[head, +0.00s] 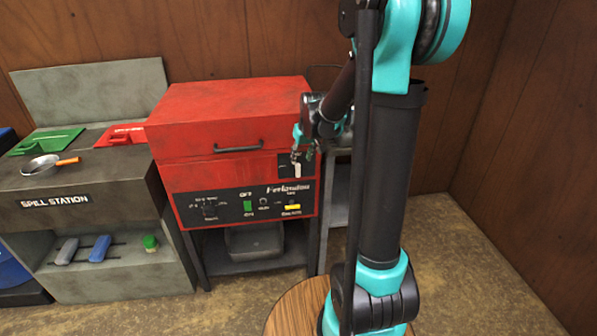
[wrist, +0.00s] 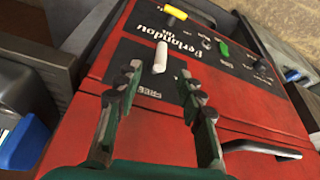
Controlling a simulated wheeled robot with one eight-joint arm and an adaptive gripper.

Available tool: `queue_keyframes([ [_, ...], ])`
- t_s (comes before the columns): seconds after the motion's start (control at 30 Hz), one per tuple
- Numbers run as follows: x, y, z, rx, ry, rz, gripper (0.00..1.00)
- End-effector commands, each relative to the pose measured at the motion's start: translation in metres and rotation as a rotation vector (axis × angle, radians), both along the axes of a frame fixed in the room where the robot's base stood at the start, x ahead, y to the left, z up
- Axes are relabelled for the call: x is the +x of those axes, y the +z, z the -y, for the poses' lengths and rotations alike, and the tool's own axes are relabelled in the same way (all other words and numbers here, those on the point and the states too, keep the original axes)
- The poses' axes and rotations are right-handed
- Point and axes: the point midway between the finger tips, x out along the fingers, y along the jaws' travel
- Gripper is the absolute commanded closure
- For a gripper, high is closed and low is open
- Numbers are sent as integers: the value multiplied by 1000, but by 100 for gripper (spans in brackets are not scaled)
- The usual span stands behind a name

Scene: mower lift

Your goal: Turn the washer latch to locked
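The red washer (head: 235,115) stands against the wall on a dark stand. Its latch, a short white lever (head: 297,170), sits on a black plate at the right of the red front and looks roughly upright. In the wrist view the latch (wrist: 160,58) lies on the black plate (wrist: 135,55), with a label beside it that seems to read FREE. My gripper (wrist: 160,75) is open and empty, its two dark fingers apart on either side of the latch's line. The latch shows just beyond the fingertips; contact is not visible. In the head view my gripper (head: 299,142) is just above the latch.
A dark handle (head: 238,148) sticks out from the red front. The grey spill station (head: 95,210) stands at left. Open floor (head: 470,270) lies at right.

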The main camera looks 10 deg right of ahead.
Motion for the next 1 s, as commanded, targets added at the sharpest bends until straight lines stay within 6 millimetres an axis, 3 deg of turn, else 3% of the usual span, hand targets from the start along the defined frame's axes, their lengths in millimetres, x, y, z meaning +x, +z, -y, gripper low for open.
queue_keyframes([
  [0.5, 29, -70, -6, 0, 0, 0, 61],
  [0.7, 33, -83, -7, 0, 0, 0, 61],
  [1.0, 34, -86, -7, 0, 0, 0, 61],
])
